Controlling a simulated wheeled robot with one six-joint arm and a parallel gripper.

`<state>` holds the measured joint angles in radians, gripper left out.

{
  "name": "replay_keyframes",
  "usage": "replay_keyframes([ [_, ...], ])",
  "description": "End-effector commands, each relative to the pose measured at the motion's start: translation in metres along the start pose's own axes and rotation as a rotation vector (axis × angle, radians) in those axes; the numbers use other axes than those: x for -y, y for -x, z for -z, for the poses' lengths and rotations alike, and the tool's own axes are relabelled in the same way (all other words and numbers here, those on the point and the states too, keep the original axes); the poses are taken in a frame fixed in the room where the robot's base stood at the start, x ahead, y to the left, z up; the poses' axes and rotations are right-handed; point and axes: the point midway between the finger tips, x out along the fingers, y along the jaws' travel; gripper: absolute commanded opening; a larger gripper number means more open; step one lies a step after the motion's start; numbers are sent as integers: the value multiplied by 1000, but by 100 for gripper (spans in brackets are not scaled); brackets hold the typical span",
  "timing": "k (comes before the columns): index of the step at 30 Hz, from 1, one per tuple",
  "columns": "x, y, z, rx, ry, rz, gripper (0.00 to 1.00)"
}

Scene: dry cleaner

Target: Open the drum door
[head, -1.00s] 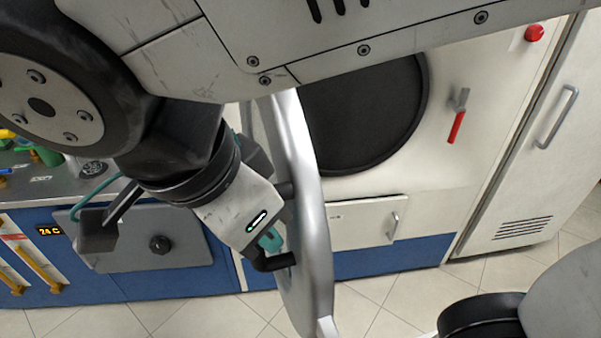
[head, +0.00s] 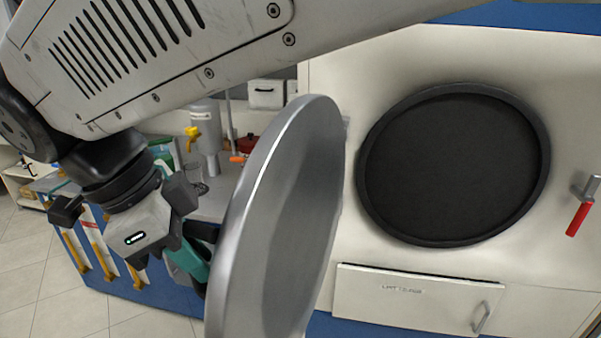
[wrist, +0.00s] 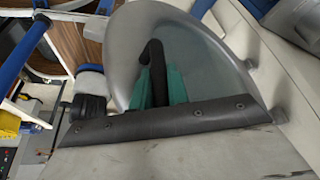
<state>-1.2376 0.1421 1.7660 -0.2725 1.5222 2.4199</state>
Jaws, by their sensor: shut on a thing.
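The drum door (head: 285,220) is a round silver disc. It stands swung out from the white machine front, seen nearly edge-on in the head view. The round dark drum opening (head: 455,165) is uncovered to its right. In the wrist view the door's inner or outer face (wrist: 200,50) fills the middle. My gripper (head: 195,262) is at the left side of the door. Its teal fingers (wrist: 158,88) are shut on the black door handle (wrist: 153,52). The door's edge hides part of the grip in the head view.
A red-handled lever (head: 580,218) sits right of the opening. A white lower flap (head: 415,300) with a handle is below it and looks shut. A counter with a metal dispenser (head: 205,135) stands behind the door. Tiled floor (head: 35,265) is clear at the left.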

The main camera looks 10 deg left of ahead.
Motion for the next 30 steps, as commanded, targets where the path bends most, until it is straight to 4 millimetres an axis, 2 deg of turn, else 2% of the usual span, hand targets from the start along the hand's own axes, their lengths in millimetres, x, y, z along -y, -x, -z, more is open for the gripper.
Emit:
replay_keyframes([
  [9, 1, 1, 1, 1, 0, 1, 0],
  [10, 1, 1, 1, 1, 0, 1, 19],
  [12, 1, 1, 1, 1, 0, 1, 38],
  [23, 1, 5, 0, 1, 0, 2, 38],
  [30, 2, 44, 0, 2, 0, 2, 38],
])
